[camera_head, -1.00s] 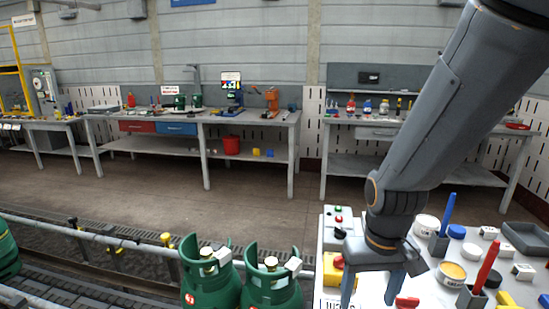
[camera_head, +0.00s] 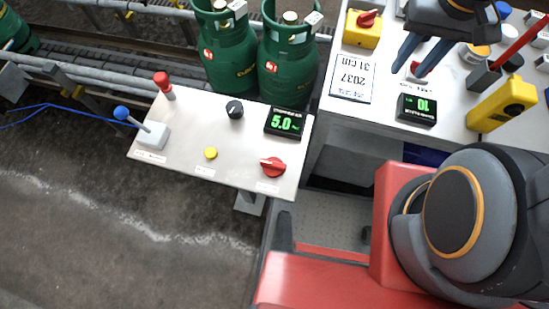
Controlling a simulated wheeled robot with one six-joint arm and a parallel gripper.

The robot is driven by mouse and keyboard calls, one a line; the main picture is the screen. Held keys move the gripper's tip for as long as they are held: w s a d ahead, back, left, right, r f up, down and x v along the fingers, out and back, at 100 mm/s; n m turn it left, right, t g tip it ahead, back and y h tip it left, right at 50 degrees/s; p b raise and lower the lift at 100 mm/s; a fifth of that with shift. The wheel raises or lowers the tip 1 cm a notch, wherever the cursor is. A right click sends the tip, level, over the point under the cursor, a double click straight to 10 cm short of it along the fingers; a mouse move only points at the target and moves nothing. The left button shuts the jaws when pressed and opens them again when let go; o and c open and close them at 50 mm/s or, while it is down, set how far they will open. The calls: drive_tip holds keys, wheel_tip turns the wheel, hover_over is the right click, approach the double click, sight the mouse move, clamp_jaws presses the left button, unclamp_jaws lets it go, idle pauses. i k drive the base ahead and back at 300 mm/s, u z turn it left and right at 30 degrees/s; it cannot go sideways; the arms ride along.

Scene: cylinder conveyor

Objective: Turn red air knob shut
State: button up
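A red knob (camera_head: 273,167) sits at the right front of a pale metal control panel (camera_head: 185,130). A second red knob (camera_head: 368,17) sits on a yellow box (camera_head: 358,36) on the white table. The labels are too small to read, so I cannot tell from them which is the air knob. My gripper (camera_head: 408,68) is at the top right, over the white table, fingers pointing down and apart. A small red thing (camera_head: 414,68) shows between the fingertips; I see no grip on it. The gripper is well away from the panel knob.
The panel also carries a red-topped lever (camera_head: 162,83), a blue-topped lever (camera_head: 122,113), a black knob (camera_head: 235,109), a yellow button (camera_head: 210,153) and a green display (camera_head: 284,122). Green gas cylinders (camera_head: 228,55) stand behind it.

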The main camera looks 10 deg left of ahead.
sight(273, 166)
drive_tip(key=k, duration=1.1)
drive_tip(key=u, duration=0.9)
drive_tip(key=i, duration=0.5)
drive_tip(key=u, duration=0.45)
drive_tip(key=k, duration=1.1)
drive_tip(key=z, duration=0.2)
drive_tip(key=i, duration=0.6)
drive_tip(key=z, duration=0.1)
